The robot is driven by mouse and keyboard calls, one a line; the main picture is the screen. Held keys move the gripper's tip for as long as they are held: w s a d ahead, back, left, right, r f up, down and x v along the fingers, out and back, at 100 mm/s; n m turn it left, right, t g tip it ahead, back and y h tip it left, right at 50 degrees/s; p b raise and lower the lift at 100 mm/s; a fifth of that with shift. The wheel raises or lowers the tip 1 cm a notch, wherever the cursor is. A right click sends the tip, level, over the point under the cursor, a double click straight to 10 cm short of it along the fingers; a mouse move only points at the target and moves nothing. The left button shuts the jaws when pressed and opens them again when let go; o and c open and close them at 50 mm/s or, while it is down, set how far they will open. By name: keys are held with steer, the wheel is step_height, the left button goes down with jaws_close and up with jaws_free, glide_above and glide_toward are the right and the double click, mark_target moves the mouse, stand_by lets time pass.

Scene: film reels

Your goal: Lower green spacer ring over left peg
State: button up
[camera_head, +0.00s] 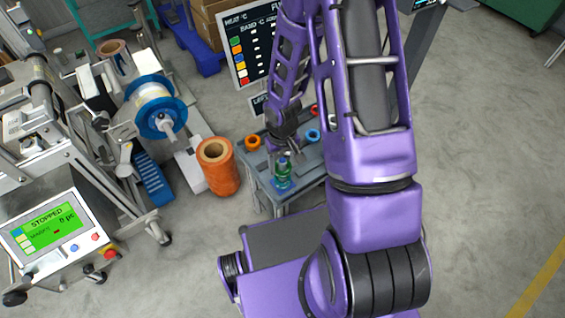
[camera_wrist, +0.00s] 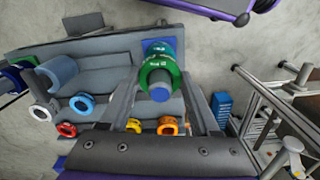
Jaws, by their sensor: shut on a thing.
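The green spacer ring (camera_wrist: 160,72) sits between the two fingers of my gripper (camera_wrist: 162,82) in the wrist view. My gripper is shut on it. A blue-grey round peg end (camera_wrist: 160,94) shows at the ring's opening, so the ring appears to be around the left peg. A blue ring-shaped piece with white lettering (camera_wrist: 158,46) shows just beyond the green ring. In the head view the green ring (camera_head: 283,170) is at the front left corner of the grey bench, above blue. My gripper (camera_head: 282,154) is partly hidden there, and the exact gap below the ring is unclear.
Loose orange (camera_head: 253,142) and blue (camera_head: 313,135) rings lie on the grey bench (camera_head: 258,181). A white ring (camera_wrist: 40,113) and another grey-blue cylinder (camera_wrist: 58,75) show in the wrist view. An orange roll (camera_head: 220,172) stands left of the bench, near the machine.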

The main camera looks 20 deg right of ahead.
steer(key=o, duration=1.5)
steer(key=shift+r, duration=0.1)
step_height(320, 180, up, 17)
steer(key=p, duration=0.5)
steer(key=shift+r, duration=0.1)
